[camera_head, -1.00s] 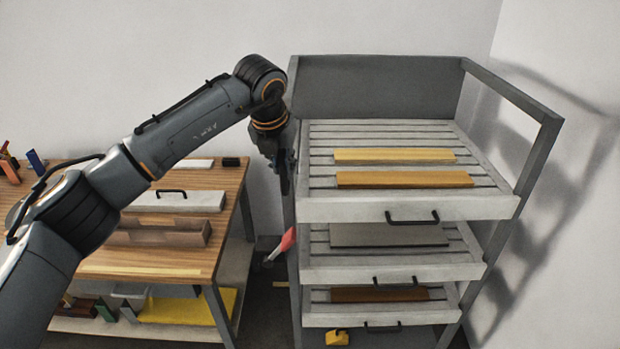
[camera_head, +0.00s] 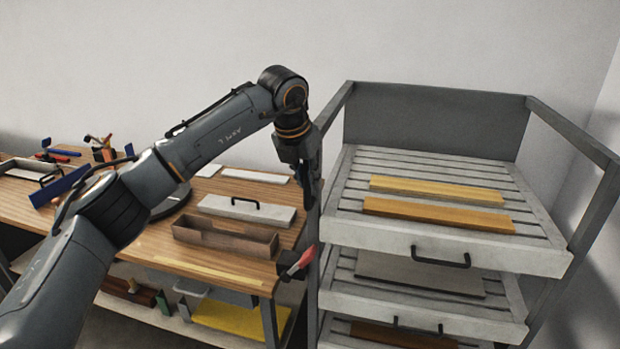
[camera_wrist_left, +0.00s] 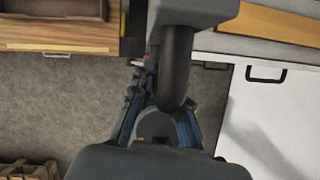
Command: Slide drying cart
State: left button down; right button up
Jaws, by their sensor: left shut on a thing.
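The drying cart (camera_head: 440,248) is a grey frame with stacked slatted trays, each with a dark front handle. It stands at the right in the head view. My left gripper (camera_head: 309,188) is at the cart's left side, beside its front left post. In the left wrist view my left gripper (camera_wrist_left: 160,110) is closed around a dark rounded bar (camera_wrist_left: 176,65), which looks like a side handle of the cart. The exact contact is hidden by the gripper. My right gripper is out of view.
A wooden workbench (camera_head: 225,262) stands left of the cart, with a narrow gap between them. It holds a brown tray (camera_head: 225,240) and a white board with a handle (camera_head: 246,210). A red-tipped object (camera_head: 298,262) shows by the gap. Boards lie on the cart's trays.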

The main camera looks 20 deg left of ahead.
pick_arm(q)
jog(key=c, duration=1.4)
grip_release()
jog(key=shift+a, duration=0.2)
jog(key=shift+o, duration=0.5)
jog(key=shift+a, duration=0.15)
jog(key=shift+s+r, duration=0.1)
jog(key=shift+r, duration=0.2)
jog(key=v, duration=1.1)
jog(key=shift+r, duration=0.15)
jog(key=shift+s, duration=0.1)
